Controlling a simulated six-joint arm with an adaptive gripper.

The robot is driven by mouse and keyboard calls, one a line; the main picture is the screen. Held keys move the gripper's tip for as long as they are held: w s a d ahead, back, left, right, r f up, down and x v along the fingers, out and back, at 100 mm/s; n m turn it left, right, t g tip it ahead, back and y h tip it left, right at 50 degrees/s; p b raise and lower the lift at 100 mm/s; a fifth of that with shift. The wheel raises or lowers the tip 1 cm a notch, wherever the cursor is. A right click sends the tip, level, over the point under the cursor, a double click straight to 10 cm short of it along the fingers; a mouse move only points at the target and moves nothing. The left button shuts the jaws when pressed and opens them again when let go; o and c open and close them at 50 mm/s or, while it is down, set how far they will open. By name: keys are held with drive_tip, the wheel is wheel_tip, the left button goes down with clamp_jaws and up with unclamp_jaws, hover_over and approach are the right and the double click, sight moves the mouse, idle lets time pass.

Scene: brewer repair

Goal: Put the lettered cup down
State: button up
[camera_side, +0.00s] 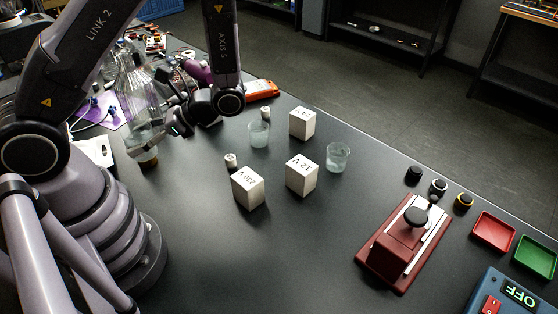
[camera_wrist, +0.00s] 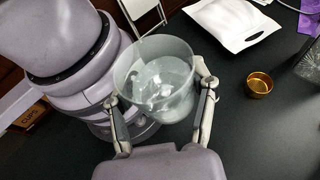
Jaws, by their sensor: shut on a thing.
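My gripper (camera_wrist: 160,98) is shut on a clear glass cup (camera_wrist: 150,80), with one finger on each side of it. In the wrist view I look into the cup's open mouth, and its inside looks cloudy and pale. I can read no letters on it. In the side view my gripper (camera_side: 150,145) is at the left of the dark table (camera_side: 335,235), near my base. The held cup is hard to tell there from the glassware behind. I cannot tell the gap between the cup and the table. Two other clear cups (camera_side: 259,134) (camera_side: 337,158) stand on the table.
A small amber cup (camera_wrist: 259,86) stands near my gripper, with a white pouch (camera_wrist: 232,22) behind. White boxes marked with volts (camera_side: 248,187) (camera_side: 301,174) (camera_side: 302,123) stand mid-table. A red press (camera_side: 385,250) and red and green trays (camera_side: 494,232) (camera_side: 536,256) are right. The front table is clear.

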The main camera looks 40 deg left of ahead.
drive_tip(key=s+d+n+g+h, duration=0.25)
drive_tip(key=d+n+h, duration=0.3)
drive_tip(key=d, duration=0.45)
drive_tip(key=n+t+h, duration=0.8)
drive_tip(key=n+h, duration=0.7)
hover_over(361, 305)
wheel_tip(361, 305, down, 15)
drive_tip(key=shift+a+r, duration=0.1)
drive_tip(key=shift+r, duration=0.1)
drive_tip(key=shift+f+t, duration=0.25)
drive_tip(key=shift+f, duration=1.5)
drive_tip(key=shift+f, duration=0.1)
